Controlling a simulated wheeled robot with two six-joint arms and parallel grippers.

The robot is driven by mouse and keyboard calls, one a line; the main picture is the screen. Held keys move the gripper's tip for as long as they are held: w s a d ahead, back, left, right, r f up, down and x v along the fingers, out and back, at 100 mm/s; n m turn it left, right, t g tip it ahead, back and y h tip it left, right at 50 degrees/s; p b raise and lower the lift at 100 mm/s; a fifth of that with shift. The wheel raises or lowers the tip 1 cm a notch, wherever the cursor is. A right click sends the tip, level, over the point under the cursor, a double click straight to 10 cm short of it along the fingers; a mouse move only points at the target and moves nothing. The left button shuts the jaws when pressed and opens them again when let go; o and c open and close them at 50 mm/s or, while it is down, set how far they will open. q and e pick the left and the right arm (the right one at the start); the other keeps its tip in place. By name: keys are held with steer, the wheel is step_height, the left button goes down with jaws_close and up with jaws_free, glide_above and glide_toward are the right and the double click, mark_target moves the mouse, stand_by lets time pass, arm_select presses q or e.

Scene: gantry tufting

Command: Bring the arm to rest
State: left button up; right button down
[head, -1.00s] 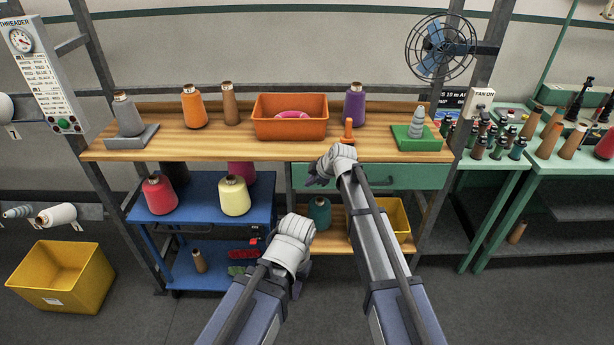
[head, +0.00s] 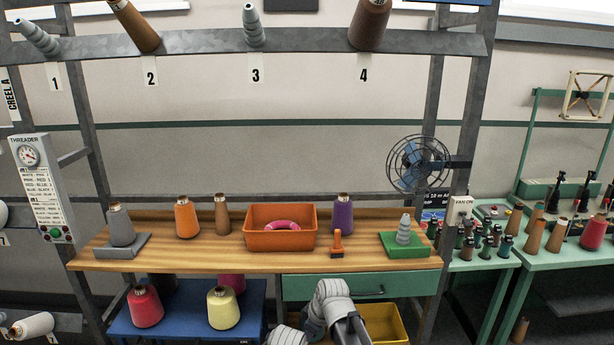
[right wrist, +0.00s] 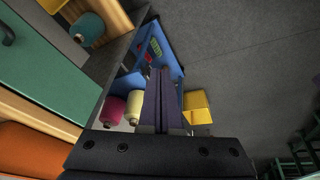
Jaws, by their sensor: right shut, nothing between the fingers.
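My right gripper (right wrist: 161,72) shows in the right wrist view. Its two dark fingers lie side by side, shut with nothing between them. They point toward the floor and the blue cart (right wrist: 165,45), in free air. In the head view my right arm's white-wrapped wrist stands at the bottom, in front of the green drawer (head: 362,287) and below the wooden bench top (head: 180,256). Its fingers are hidden there. A bit of my left arm's white wrap shows at the bottom edge; my left gripper is out of the picture.
On the bench are an orange bin (head: 281,241) with a pink ring, several cones, an orange stamp-like piece (head: 337,246) and a green block (head: 402,244). A fan (head: 417,163) is at right. Below are a yellow bin (head: 384,322) and the blue cart with red and yellow cones.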

steer(key=s+d+m+g+h, duration=0.1)
steer(key=s+m, duration=0.3)
steer(key=s, duration=0.5)
steer(key=s+d+f+m+g+h, duration=0.1)
steer(key=s+d+m+g+h, duration=0.1)
steer(key=s, duration=0.8)
steer(key=d+m+h, duration=0.1)
steer(key=d+m, duration=0.1)
steer(key=shift+s+d, duration=0.2)
steer(key=shift+d, duration=0.1)
steer(key=shift+f, duration=0.1)
